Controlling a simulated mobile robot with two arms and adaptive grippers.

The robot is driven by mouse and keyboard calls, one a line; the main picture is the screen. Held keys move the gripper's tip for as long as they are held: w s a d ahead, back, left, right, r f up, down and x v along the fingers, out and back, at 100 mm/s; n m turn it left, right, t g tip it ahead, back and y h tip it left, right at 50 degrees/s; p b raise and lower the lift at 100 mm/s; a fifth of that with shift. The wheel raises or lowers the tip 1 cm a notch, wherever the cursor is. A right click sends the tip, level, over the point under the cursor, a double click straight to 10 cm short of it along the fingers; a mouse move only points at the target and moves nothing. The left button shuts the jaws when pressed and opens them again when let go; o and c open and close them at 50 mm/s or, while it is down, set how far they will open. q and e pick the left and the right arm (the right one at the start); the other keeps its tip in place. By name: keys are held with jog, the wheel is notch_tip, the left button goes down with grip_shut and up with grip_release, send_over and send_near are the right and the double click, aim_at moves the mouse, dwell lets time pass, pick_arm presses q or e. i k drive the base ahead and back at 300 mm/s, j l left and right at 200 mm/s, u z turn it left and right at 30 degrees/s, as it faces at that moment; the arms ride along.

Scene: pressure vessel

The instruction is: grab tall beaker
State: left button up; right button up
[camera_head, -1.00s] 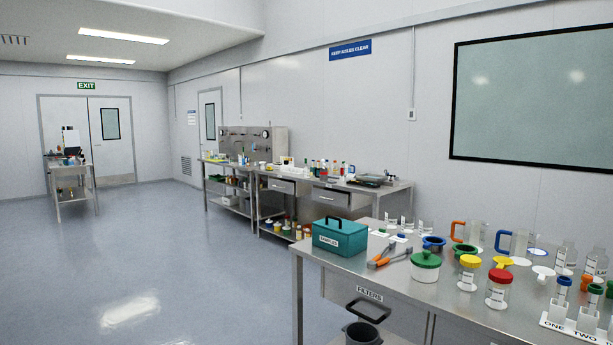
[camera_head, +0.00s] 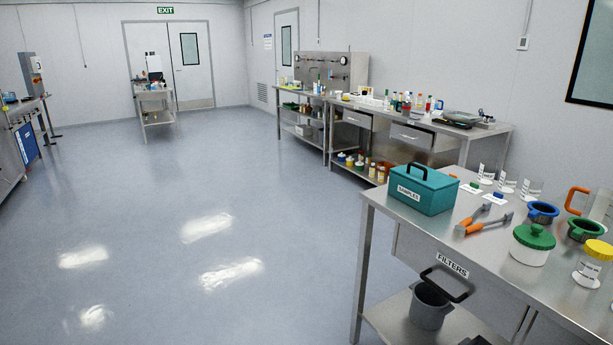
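Neither of my grippers is in view. No vessel can be told for sure as the tall beaker. A clear vessel with an orange handle (camera_head: 577,201) stands at the right edge of the near steel table (camera_head: 400,222), partly cut off by the frame. Several small clear beakers with white labels (camera_head: 507,182) stand in a row at the table's back edge. More glassware on the far benches is too small to tell apart.
The near table also holds a teal SAMPLES box (camera_head: 421,190), orange-handled pliers (camera_head: 484,223), a green-lidded jar (camera_head: 532,245), a yellow-lidded jar (camera_head: 594,264) and a blue cup (camera_head: 542,212). A grey bucket (camera_head: 430,308) sits below. The floor (camera_head: 170,220) at left is wide and clear.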

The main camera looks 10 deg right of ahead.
aim_at(387, 103)
jog(key=i+l, duration=0.15)
jog(key=i, duration=0.35)
jog(key=i+l, duration=0.15)
jog(key=i, duration=0.3)
jog(key=i+l+u, duration=0.1)
jog(key=i, duration=0.4)
jog(key=i+u, duration=0.45)
jog(key=i, duration=1.55)
jog(key=i+l+z, duration=0.25)
jog(key=i+z, duration=0.2)
jog(key=i, duration=0.25)
jog(key=i+z, duration=0.45)
jog(key=i, duration=0.3)
jog(key=i+j+z, duration=0.35)
jog(key=i+z, duration=0.15)
jog(key=i, duration=0.2)
